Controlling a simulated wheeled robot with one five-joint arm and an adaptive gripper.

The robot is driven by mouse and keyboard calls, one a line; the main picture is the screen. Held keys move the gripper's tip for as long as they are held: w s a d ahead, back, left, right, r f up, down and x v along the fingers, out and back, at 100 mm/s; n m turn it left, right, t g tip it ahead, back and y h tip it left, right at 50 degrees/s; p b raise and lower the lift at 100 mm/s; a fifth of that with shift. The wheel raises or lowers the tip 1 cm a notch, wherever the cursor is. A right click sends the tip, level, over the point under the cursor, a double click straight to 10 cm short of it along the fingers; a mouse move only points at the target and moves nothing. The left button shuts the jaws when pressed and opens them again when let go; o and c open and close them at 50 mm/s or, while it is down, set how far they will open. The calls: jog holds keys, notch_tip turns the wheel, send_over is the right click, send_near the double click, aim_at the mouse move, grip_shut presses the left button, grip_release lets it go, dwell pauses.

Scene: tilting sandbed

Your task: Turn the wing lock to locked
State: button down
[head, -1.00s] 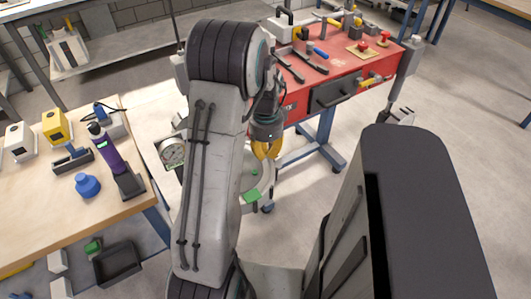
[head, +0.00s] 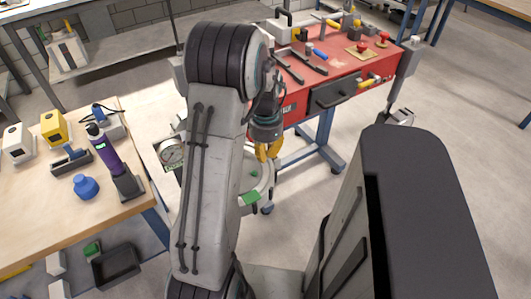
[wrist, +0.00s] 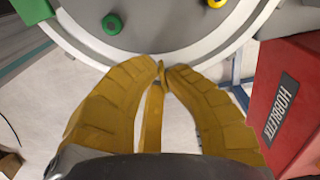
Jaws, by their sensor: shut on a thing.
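My gripper (head: 268,153) with its yellow fingers points down at the rim of the round sandbed (head: 263,187), partly behind my arm. In the wrist view my gripper (wrist: 161,72) has its fingertips drawn together on a thin upright yellow piece, which seems to be the wing lock (wrist: 153,118). It stands just outside the pale round rim (wrist: 190,54). Its base is hidden, and I cannot tell its locked or unlocked marking. A green knob (wrist: 112,24) and a yellow knob (wrist: 217,3) lie inside the rim; a green block (wrist: 33,10) sits at its left.
A red workbench (head: 345,75) with tools stands behind and to the right; its red side (wrist: 285,105) is close to my right finger. A wooden table (head: 50,200) with a purple-handled tool (head: 107,155) is at left. A dial gauge (head: 171,152) is beside my arm.

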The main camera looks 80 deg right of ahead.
jog(key=c, duration=1.3)
grip_release()
jog(key=shift+r, duration=0.1)
notch_tip(320, 180, up, 12)
dwell(0.3)
